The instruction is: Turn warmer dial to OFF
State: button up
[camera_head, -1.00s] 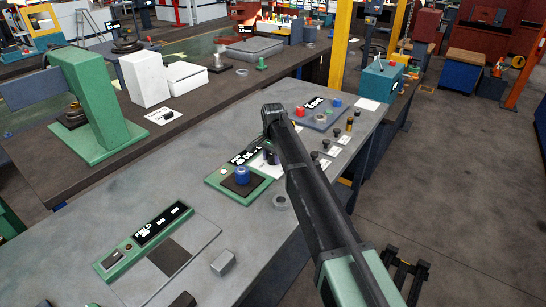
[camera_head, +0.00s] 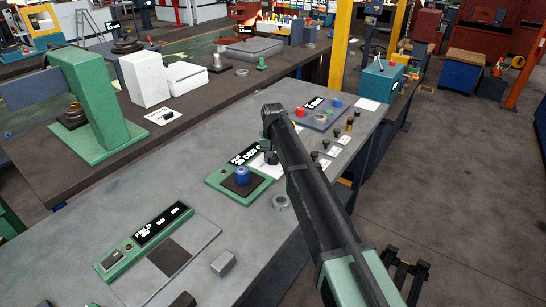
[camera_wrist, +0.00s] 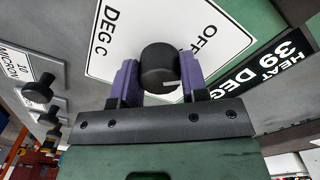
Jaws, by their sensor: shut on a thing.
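The warmer dial (camera_wrist: 158,62) is a round black knob with a white pointer line, in the middle of the wrist view. It stands on a white card (camera_wrist: 115,45) printed DEG C at the left and OFF at the upper right. The white line lies toward the knob's lower right, not in line with the OFF print. My gripper (camera_wrist: 160,78) has its two purple fingers on either side of the dial, shut on it. The green warmer (camera_head: 215,182) with a blue pot on it shows in the head view, where my arm mostly hides the dial. Its display (camera_wrist: 290,62) reads HEAT 39 DEG.
Black knobs on labelled cards (camera_wrist: 40,92) stand to the left in the wrist view. In the head view, a metal ring (camera_head: 280,202) lies beside the warmer, and a panel with red and blue buttons (camera_head: 318,117) is behind it.

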jog(key=shift+n, duration=1.9)
jog(key=o, duration=0.9)
notch_tip(320, 180, up, 11)
jog(key=p, duration=1)
jog(key=shift+f+p, duration=0.1)
jog(key=shift+p, duration=0.3)
